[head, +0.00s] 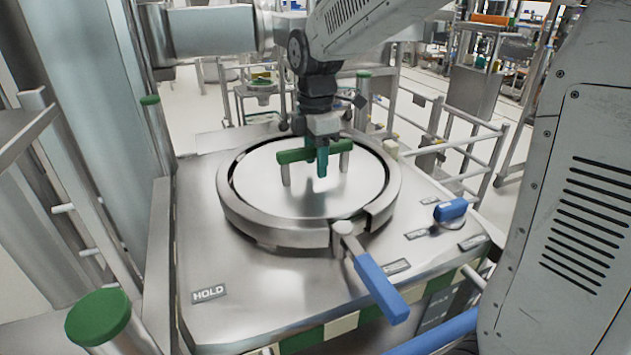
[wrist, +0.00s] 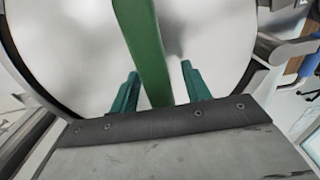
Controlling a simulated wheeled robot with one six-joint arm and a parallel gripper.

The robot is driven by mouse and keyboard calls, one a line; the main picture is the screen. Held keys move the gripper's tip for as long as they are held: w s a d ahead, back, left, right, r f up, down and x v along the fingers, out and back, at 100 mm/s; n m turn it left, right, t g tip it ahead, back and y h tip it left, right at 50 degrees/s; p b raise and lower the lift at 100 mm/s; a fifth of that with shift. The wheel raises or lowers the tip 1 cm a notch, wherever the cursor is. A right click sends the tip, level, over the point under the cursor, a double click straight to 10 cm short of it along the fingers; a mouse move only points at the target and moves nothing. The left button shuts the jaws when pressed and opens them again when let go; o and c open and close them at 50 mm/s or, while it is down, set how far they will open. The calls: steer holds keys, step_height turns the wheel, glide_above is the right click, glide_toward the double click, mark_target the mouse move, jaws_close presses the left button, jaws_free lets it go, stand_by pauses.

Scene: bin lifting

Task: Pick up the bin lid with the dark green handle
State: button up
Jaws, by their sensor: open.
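The bin lid (head: 262,190) is a round, pale metal disc seated inside a thick steel ring on the bench top. Its dark green handle (head: 295,156) is a bar raised on metal posts across the lid. My gripper (head: 322,160) points down at the handle, with its teal fingers around the bar's height. In the wrist view, the green handle (wrist: 146,55) runs between the two open fingers (wrist: 157,85), nearer the left one. A gap shows on both sides of the bar. Whether the fingers touch it cannot be told.
A clamp lever with a blue grip (head: 381,288) sticks out from the ring's front. Green-capped posts (head: 98,316) and metal rails surround the bench.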

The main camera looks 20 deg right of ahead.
steer(key=shift+c, duration=0.4)
jaws_close()
steer(key=shift+w, duration=0.1)
stand_by(1.0)
